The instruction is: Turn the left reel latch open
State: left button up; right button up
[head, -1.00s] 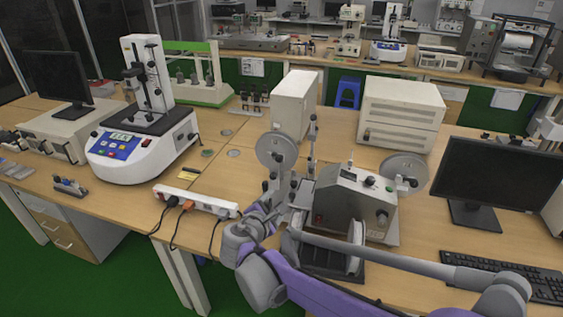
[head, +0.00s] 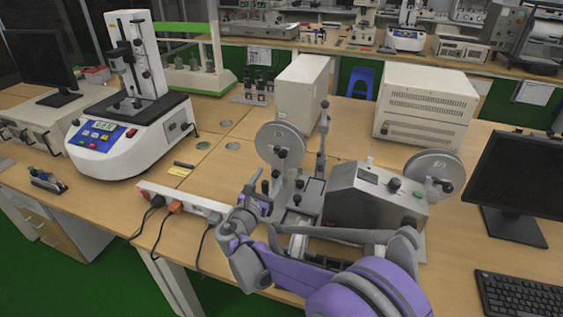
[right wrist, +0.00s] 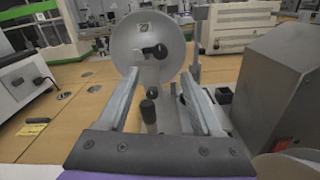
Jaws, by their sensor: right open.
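The left reel (head: 269,138) is a grey disc with a black latch (head: 281,153) at its hub, mounted upright on the left side of the winding machine. In the right wrist view, the reel (right wrist: 130,45) faces me and its black latch (right wrist: 157,51) shows at the hub, ahead of and above the gap between my fingers. My right gripper (head: 262,194) is in front of and below the reel; in the wrist view, the gripper (right wrist: 159,82) is open, empty and apart from the latch. My left gripper is out of view.
The machine's control box (head: 375,200) stands close on the right, with the right reel (head: 435,172) behind it. A power strip (head: 180,200) with plugged cables lies to the left. A black post with a knob (right wrist: 148,110) stands low between the fingers.

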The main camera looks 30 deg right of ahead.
aim_at(281, 156)
jog(key=x, duration=1)
grip_shut()
